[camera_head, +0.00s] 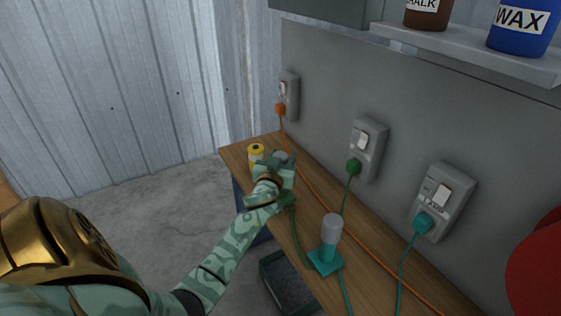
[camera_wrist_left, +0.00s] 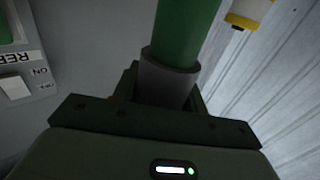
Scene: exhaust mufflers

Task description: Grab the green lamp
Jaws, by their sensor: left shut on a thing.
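The green lamp (camera_wrist_left: 187,30) shows in the left wrist view as a green cylinder with a grey section (camera_wrist_left: 166,80) between the fingers of my left gripper (camera_wrist_left: 160,104). My left gripper is shut on it at the grey section. In the head view, my left gripper (camera_head: 279,170) is over the far part of the wooden bench and hides most of the lamp. A small green part (camera_head: 287,199) shows just below the hand. My right gripper is not in view.
A yellow lamp (camera_head: 256,152) stands close to the left of the hand. A teal lamp (camera_head: 328,242) stands nearer on the wooden bench (camera_head: 364,258). Orange (camera_head: 334,208), green and teal cables run from wall sockets across it. A grey wall panel (camera_head: 320,95) stands behind.

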